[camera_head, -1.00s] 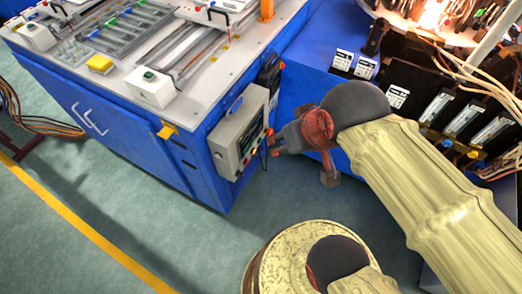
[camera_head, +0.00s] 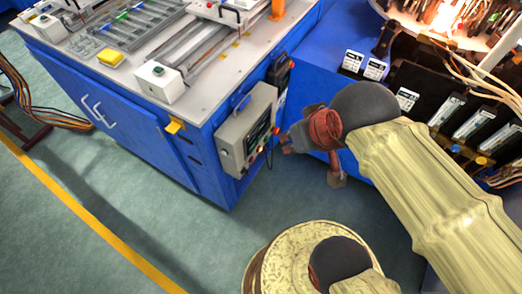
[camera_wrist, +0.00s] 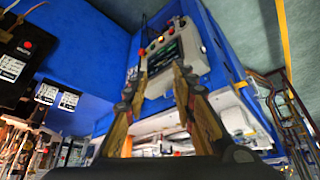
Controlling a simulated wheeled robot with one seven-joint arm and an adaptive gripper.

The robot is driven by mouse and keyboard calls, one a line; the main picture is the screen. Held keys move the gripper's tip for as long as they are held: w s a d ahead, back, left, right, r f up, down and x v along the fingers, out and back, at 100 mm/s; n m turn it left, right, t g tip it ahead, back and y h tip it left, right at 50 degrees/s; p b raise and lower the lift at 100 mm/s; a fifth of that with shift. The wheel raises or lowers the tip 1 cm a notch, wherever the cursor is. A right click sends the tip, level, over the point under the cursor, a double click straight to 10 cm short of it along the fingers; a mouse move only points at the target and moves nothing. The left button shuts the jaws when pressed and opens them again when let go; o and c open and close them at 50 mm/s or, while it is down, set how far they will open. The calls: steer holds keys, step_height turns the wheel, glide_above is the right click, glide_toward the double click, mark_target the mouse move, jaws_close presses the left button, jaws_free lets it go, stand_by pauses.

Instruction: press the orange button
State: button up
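The grey control box (camera_head: 236,143) with a dark screen hangs on the near end of the blue workbench. Small coloured buttons line its edge facing my gripper; at this size I cannot surely tell the orange button from its red neighbours. In the wrist view the box (camera_wrist: 188,44) lies ahead, with the row of buttons (camera_wrist: 160,38) along its upper left edge. My gripper (camera_head: 284,143) is just right of the box in the head view, seemingly apart from it. In the wrist view its two fingers (camera_wrist: 158,72) stand apart with nothing between them, below the button row.
A black handheld unit (camera_head: 280,72) is mounted beside the box. A yellow tab (camera_head: 175,127) sticks out from the bench side. A blue machine (camera_head: 330,75) with labels and cables stands behind my arm. Open floor (camera_head: 110,195) lies at the lower left.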

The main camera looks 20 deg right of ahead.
jaws_close()
stand_by(1.4)
